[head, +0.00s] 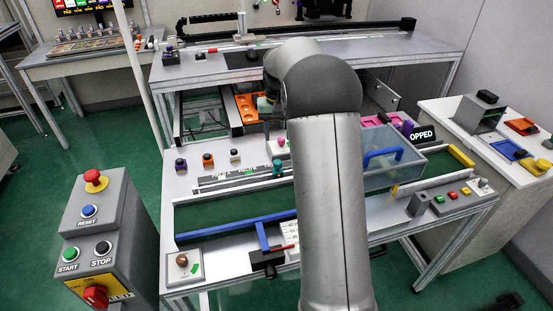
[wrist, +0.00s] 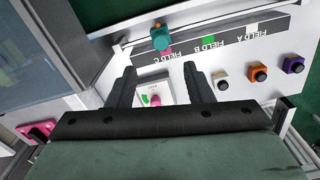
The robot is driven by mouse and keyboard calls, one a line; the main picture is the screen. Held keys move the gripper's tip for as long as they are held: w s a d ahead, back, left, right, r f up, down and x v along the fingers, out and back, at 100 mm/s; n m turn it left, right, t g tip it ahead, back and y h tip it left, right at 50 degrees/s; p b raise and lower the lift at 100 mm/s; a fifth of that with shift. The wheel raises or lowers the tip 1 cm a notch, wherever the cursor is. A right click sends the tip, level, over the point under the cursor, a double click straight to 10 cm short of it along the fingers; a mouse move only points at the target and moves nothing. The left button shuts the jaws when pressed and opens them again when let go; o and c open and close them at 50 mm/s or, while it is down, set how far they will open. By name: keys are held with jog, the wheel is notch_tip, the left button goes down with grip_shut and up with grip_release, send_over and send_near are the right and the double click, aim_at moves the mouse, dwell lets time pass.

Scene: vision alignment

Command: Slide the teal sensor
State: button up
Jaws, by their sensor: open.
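The teal sensor (head: 277,168) is a small rounded block on the grey rail, near the right end of the rail's visible part in the head view. In the wrist view the teal sensor (wrist: 160,38) sits at the FIELD C end of the labelled rail (wrist: 225,38), beside a pink mark. My gripper (wrist: 159,72) is open and empty. Its two dark fingers point toward the rail, with the sensor beyond the fingertips and apart from them. In the head view my arm hides most of the gripper.
A white plate with a pink knob (wrist: 155,99) shows between my fingers. Beige (wrist: 222,75), orange (wrist: 258,72) and purple (wrist: 291,65) knobs stand right of them. A blue bar (head: 235,227) lies at the front.

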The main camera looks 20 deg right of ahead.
aim_at(277, 162)
notch_tip(277, 162, down, 10)
jog(key=shift+f+p, duration=0.25)
jog(key=shift+p, duration=0.05)
grip_shut()
jog(key=shift+a, duration=0.15)
